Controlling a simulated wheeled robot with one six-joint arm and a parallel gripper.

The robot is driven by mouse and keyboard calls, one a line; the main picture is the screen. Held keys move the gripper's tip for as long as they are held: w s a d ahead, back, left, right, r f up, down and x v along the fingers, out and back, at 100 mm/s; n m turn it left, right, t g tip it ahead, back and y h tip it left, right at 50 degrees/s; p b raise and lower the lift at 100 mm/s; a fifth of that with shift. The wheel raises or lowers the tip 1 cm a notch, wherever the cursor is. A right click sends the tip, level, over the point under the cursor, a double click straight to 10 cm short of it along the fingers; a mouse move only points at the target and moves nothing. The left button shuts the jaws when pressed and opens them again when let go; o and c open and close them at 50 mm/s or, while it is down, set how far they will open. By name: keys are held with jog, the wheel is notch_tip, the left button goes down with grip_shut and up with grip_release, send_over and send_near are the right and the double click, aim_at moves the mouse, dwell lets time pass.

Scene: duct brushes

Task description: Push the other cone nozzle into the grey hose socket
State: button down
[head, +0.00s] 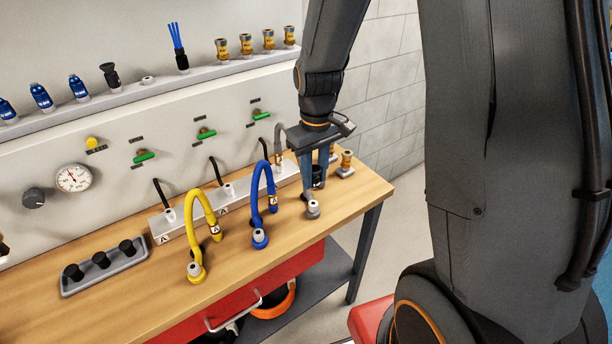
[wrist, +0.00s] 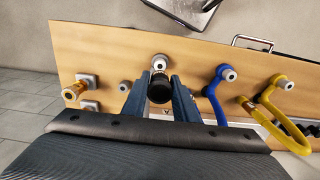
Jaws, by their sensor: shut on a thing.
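My gripper (head: 318,182) points down at the right end of the bench, shut on a black cone nozzle (wrist: 159,90). The nozzle shows end-on between the two fingers in the wrist view; in the head view it is mostly hidden by them. The grey hose socket (head: 313,208) stands on the bench just below and in front of the fingers, its pale top visible. In the wrist view the socket (wrist: 159,63) is just beyond the nozzle. The nozzle seems above the socket, apart from it. The grey hose (head: 278,140) is partly hidden behind my gripper.
The blue hose (head: 256,185) and yellow hose (head: 191,215) arch to the left, with their own sockets. Brass fittings (head: 346,160) stand on pads behind at the right. Another black cone nozzle (head: 110,75) stands on the shelf. A grey tray (head: 105,274) holds black pieces.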

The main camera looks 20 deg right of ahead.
aim_at(314, 204)
jog(key=shift+f, duration=0.15)
jog(key=shift+f+b, duration=2.45)
jog(key=shift+f, duration=0.35)
jog(key=shift+p, duration=0.75)
jog(key=shift+f+b, duration=0.3)
jog(key=shift+f, duration=0.2)
dwell(0.7)
jog(key=c, duration=1.3)
grip_release()
jog(key=shift+c, duration=0.2)
jog(key=shift+r+b, duration=0.85)
jog(key=shift+r, duration=3.1)
